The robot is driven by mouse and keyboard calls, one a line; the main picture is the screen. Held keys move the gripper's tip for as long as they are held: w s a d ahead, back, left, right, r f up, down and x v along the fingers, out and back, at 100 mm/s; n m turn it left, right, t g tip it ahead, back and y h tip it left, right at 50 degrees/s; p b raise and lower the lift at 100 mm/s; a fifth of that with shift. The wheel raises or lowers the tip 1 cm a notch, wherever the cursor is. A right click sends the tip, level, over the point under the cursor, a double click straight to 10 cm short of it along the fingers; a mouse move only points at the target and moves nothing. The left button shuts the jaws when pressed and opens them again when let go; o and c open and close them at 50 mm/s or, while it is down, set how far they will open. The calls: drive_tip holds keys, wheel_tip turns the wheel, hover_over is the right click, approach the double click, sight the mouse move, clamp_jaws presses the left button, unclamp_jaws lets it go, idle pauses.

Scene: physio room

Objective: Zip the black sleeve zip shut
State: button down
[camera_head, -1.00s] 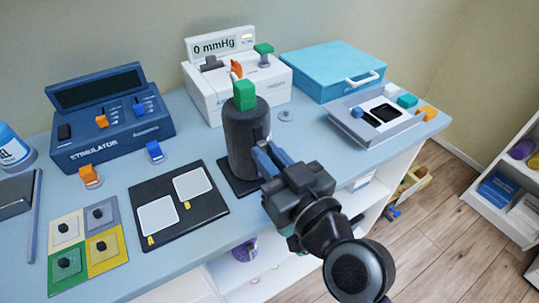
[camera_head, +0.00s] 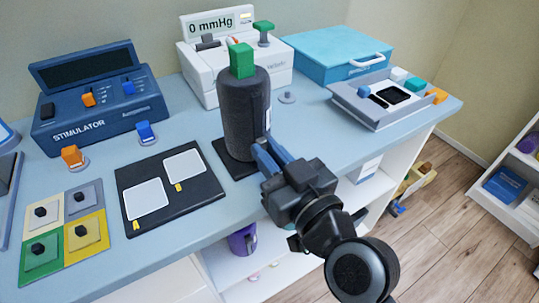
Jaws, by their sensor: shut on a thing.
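The black sleeve (camera_head: 240,110) is a dark upright cylinder on a black base pad (camera_head: 222,150) near the middle of the table. My gripper (camera_head: 268,149) comes in from the lower right. Its blue fingers are closed at the lower right side of the sleeve. What they hold is hidden between them, likely the sleeve's zip pull. A narrow pale strip shows on the sleeve's right side above the fingers. The zip's teeth are too small to make out.
A white gauge box (camera_head: 235,72) reading 0 mmHg stands behind the sleeve. A grey tray (camera_head: 385,112) and a teal case (camera_head: 338,58) are at right. A dark mat with white pads (camera_head: 200,200) and a blue stimulator (camera_head: 90,112) are at left.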

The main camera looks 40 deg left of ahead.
drive_tip(key=shift+f+b, duration=0.6)
drive_tip(key=shift+f, duration=0.4)
drive_tip(key=c, duration=1.1)
unclamp_jaws()
drive_tip(key=shift+d, duration=0.15)
drive_tip(key=b+v, duration=0.1)
drive_tip(key=v, duration=0.6)
drive_tip(key=shift+s+d, duration=0.15)
drive_tip(key=shift+d, duration=0.1)
